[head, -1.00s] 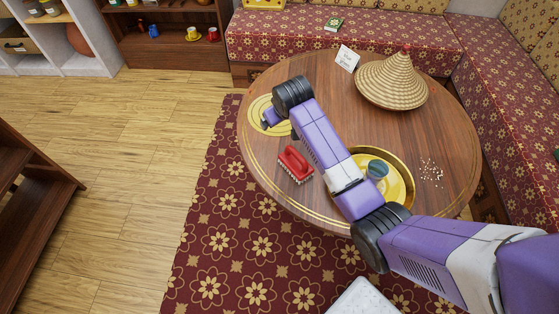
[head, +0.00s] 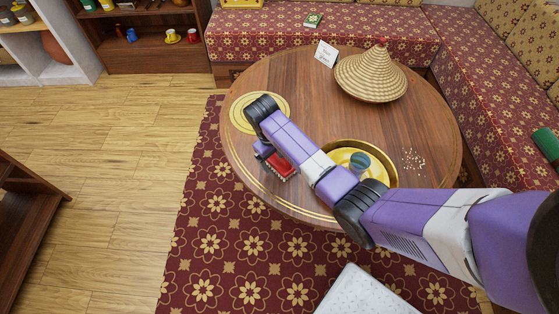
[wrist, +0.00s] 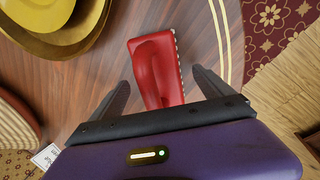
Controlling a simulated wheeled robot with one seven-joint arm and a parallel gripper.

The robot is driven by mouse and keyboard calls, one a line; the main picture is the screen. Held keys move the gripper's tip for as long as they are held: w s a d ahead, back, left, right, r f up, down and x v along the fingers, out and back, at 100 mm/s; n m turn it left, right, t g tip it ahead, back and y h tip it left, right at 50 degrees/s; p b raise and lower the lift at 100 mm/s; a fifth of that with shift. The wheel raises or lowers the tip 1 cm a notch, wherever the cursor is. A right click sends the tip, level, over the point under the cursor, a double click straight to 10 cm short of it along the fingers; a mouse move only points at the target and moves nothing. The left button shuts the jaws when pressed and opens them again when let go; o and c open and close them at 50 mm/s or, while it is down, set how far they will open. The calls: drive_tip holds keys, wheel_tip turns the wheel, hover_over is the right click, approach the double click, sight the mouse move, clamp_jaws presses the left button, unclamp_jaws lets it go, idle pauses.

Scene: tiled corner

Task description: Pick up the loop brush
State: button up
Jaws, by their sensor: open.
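The loop brush is a red brush (head: 281,167) with pale bristles along its edge, lying on the round wooden table (head: 300,85) near its front left edge. In the head view my arm partly covers it. In the wrist view the red brush (wrist: 157,68) lies between and just beyond my gripper's two dark fingers (wrist: 160,90). My gripper is open and empty, with one finger to each side of the brush's near end. I cannot tell how high the fingers are above the table.
A brass tray (head: 391,171) with a blue-grey cup (head: 360,162) stands right of the brush. A woven cone lid (head: 371,76), a card (head: 326,53) and scattered grains (head: 413,160) are also on the table. A patterned bench runs behind.

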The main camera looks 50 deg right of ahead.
drive_tip(key=shift+d+f, duration=0.2)
drive_tip(key=shift+f, duration=0.5)
drive_tip(key=shift+c, duration=0.3)
drive_tip(key=c, duration=1.5)
drive_tip(key=shift+r, duration=0.15)
wheel_tip(320, 180, up, 18)
drive_tip(key=p, duration=0.2)
drive_tip(key=shift+r+p, duration=0.2)
drive_tip(key=shift+p, duration=0.2)
drive_tip(key=shift+r+p, duration=0.7)
drive_tip(key=shift+p, duration=0.05)
